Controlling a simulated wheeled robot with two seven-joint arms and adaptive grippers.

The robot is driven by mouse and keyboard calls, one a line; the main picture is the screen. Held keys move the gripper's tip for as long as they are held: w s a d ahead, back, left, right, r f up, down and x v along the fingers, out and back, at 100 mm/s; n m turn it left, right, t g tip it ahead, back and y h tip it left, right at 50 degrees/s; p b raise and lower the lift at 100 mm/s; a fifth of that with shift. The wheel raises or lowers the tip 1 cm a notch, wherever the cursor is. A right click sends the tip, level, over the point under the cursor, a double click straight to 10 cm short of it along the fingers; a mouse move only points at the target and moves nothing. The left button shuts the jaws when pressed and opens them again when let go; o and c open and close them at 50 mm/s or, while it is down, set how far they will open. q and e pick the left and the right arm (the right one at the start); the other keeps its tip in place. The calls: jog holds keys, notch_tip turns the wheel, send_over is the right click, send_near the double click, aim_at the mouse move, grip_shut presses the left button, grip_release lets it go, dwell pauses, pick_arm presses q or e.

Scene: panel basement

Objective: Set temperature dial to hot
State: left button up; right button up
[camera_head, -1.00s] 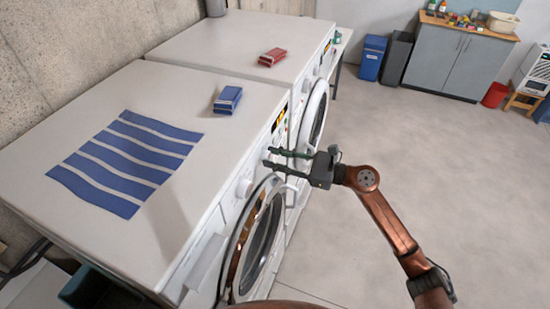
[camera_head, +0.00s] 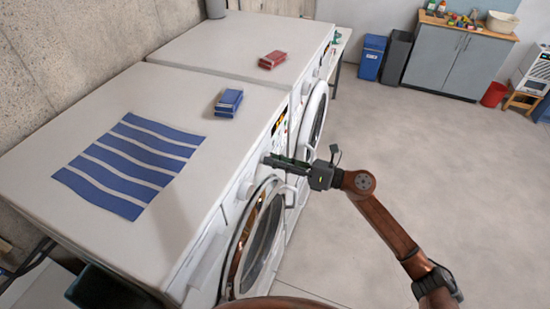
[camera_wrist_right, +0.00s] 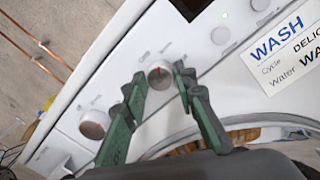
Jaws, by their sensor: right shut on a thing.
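My right gripper (camera_head: 272,160) reaches from the right to the front panel of the nearer white washer (camera_head: 180,250). The dial's printed labels are too small to read. In the head view the gripper hides the held dial. My left gripper is not in view.
A wash label (camera_wrist_right: 285,55) is on the panel at right. The round door (camera_head: 258,235) is below the panel. A striped cloth (camera_head: 130,165) and a blue box (camera_head: 229,102) lie on top. A second washer (camera_head: 240,40) with a red box stands behind. Floor at right is clear.

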jog(key=shift+m+t+p, duration=0.6)
jog(key=shift+m+p, duration=3.6)
jog(key=shift+m, duration=2)
jog(key=shift+f, duration=0.1)
jog(key=o, duration=1.2)
jog(key=shift+c, duration=0.2)
